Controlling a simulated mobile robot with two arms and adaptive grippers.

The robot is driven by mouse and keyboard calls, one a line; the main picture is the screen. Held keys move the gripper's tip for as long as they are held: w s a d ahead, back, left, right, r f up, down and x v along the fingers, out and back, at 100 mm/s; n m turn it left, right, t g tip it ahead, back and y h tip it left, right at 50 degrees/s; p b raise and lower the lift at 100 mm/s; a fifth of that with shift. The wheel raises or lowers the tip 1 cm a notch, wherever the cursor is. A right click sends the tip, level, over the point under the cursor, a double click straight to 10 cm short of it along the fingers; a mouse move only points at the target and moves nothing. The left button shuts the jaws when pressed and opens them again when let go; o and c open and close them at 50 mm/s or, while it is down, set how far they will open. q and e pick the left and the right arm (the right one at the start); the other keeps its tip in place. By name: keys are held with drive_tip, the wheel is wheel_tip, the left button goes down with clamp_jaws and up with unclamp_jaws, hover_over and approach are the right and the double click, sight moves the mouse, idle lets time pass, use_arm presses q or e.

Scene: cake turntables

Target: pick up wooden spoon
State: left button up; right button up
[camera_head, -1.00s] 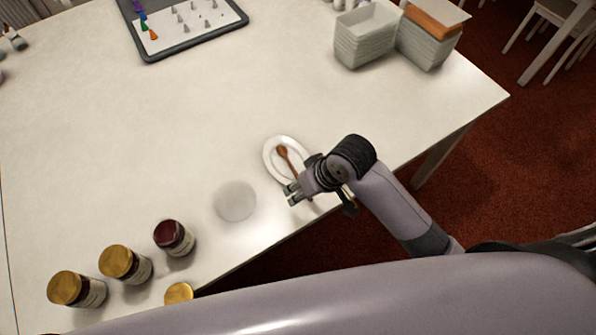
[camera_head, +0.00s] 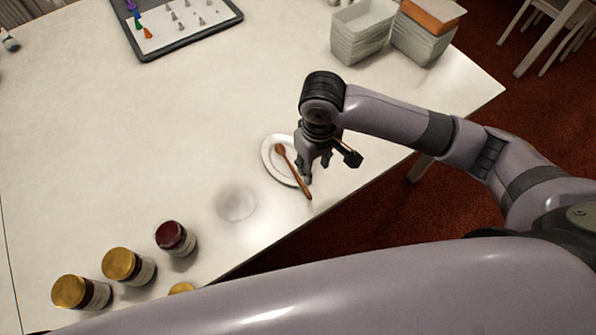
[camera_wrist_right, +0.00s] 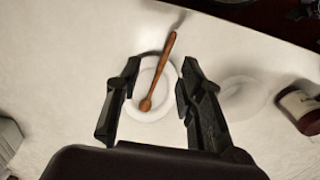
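The brown wooden spoon (camera_head: 294,172) lies across a small white plate (camera_head: 268,160) near the table's edge, its handle reaching past the rim. My right gripper (camera_head: 315,178) is just right of the spoon in the head view, pointing down. In the right wrist view the gripper (camera_wrist_right: 155,85) is open and empty, with its two fingers on either side of the spoon (camera_wrist_right: 158,75) and plate (camera_wrist_right: 136,112). The spoon's bowl end is toward my wrist and its handle points away. My left gripper does not show in the head view.
Several jars (camera_head: 130,266) with gold or dark red lids stand at the front left. A clear round disc (camera_head: 237,203) lies left of the plate. Stacked containers (camera_head: 362,32) and a dark tray of piping tips (camera_head: 150,55) are at the back. The table middle is free.

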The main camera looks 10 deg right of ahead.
sight(293, 170)
wheel_tip(293, 170, down, 6)
drive_tip(key=shift+r, duration=0.1)
drive_tip(key=shift+s+a+f+p, duration=0.1)
drive_tip(key=shift+f+p, duration=0.1)
drive_tip(key=shift+f, duration=0.75)
drive_tip(key=shift+w+a+f+p, duration=0.1)
drive_tip(key=shift+f+p, duration=0.1)
drive_tip(key=shift+f, duration=0.8)
drive_tip(key=shift+s+a+f+p, duration=0.1)
drive_tip(key=shift+f+p, duration=0.1)
drive_tip(key=shift+f, duration=0.75)
drive_tip(key=shift+d, duration=0.1)
drive_tip(key=shift+c, duration=0.4)
clamp_jaws()
